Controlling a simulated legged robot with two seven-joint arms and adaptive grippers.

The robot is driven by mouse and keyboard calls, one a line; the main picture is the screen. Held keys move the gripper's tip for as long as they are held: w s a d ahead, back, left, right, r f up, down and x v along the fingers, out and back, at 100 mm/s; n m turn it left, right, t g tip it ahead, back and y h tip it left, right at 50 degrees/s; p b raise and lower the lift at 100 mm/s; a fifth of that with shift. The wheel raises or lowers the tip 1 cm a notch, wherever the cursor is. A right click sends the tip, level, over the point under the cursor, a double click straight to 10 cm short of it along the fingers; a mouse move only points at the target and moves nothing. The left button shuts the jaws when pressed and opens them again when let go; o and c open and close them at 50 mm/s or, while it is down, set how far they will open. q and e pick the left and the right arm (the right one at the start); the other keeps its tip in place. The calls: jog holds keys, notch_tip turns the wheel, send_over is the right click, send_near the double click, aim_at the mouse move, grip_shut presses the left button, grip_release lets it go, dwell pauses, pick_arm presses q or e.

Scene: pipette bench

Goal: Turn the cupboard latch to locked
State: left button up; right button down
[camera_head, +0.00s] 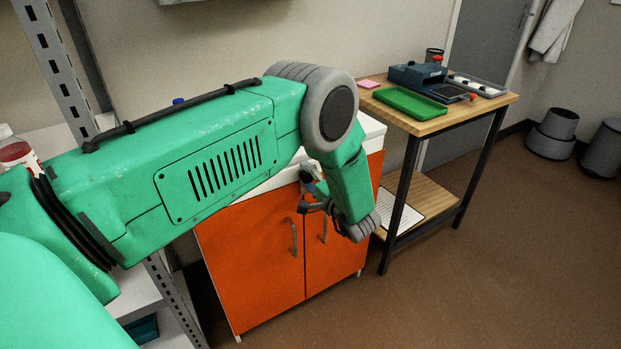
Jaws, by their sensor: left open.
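The cupboard (250,262) has two orange doors and a white top, and stands at the centre of the view. Its doors look closed, each with a grey curved handle, the left one (293,237) and the right one (324,230). My green left arm reaches across from the left and covers part of the top and the upper doors. My left gripper (314,198) is open, in front of the upper part of the doors near the two handles. I cannot make out the latch; the gripper and wrist may hide it. Whether the gripper touches anything is unclear. My right gripper is out of view.
A wooden bench (440,112) with black legs stands right of the cupboard, bearing a green tray (409,103) and a blue device (418,76). Metal shelving (55,60) stands at left. Grey bins (553,137) are at far right. The brown floor in front is clear.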

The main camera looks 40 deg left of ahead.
pick_arm(q)
jog(key=f+v, duration=0.1)
jog(key=v, duration=1)
jog(key=shift+d+r, duration=0.4)
jog(key=shift+d, duration=0.1)
jog(key=shift+a+f, duration=0.1)
jog(key=s+f+m+t+h, duration=0.1)
jog(key=s+f+t+h, duration=0.1)
jog(key=s+f+h, duration=0.9)
jog(key=s+d+f+n+g+h, duration=0.1)
jog(key=s+g, duration=0.3)
jog(key=s, duration=0.8)
jog(key=s+d+f+n+g+h, duration=0.2)
jog(key=s+g+h, duration=0.1)
jog(key=s, duration=0.9)
jog(key=shift+s+f+g+h, duration=0.15)
jog(key=shift+f+g+h, duration=0.15)
jog(key=shift+g, duration=0.2)
